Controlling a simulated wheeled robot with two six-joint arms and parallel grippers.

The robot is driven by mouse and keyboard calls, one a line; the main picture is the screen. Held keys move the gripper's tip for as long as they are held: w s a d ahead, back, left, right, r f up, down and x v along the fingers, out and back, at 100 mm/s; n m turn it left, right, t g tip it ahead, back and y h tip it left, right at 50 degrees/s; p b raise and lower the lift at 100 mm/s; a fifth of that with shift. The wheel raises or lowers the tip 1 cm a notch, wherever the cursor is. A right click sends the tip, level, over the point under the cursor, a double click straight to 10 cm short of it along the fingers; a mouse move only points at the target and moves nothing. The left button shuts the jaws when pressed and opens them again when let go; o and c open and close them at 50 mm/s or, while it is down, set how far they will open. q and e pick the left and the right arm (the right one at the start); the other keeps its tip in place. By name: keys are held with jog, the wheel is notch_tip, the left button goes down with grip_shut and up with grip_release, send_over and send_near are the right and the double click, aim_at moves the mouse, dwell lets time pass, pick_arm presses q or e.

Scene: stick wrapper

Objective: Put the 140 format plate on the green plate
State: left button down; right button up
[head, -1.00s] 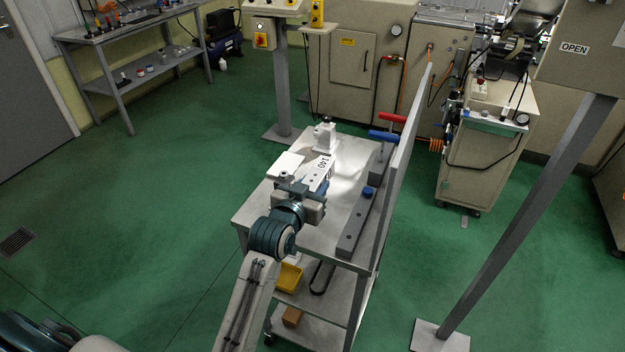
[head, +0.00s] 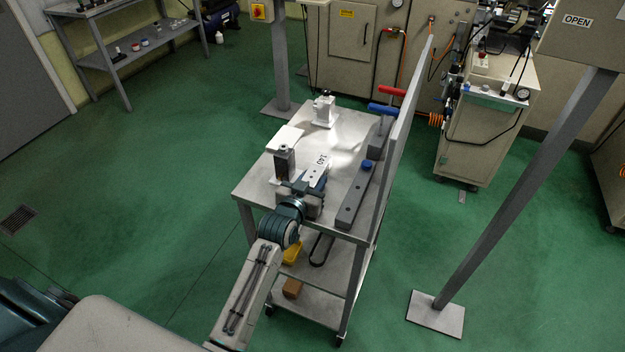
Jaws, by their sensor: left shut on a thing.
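The 140 format plate (head: 317,168) is a pale plate with a black "140" printed on it, over the front part of the cart's top shelf. My left gripper (head: 304,190) is shut on its near end; the fingertips are largely hidden behind the wrist. I cannot tell how far above the shelf the plate is. No green plate can be made out. My right gripper is not in view.
The cart's top (head: 345,130) carries a dark post (head: 284,160), a white block (head: 286,137), a white stand (head: 324,110) and a long grey bar (head: 356,195) with a blue knob. A tall panel (head: 402,125) stands along its right edge. A slanted post (head: 525,190) is further right.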

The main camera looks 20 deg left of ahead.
pick_arm(q)
jog(key=c, duration=0.9)
grip_release()
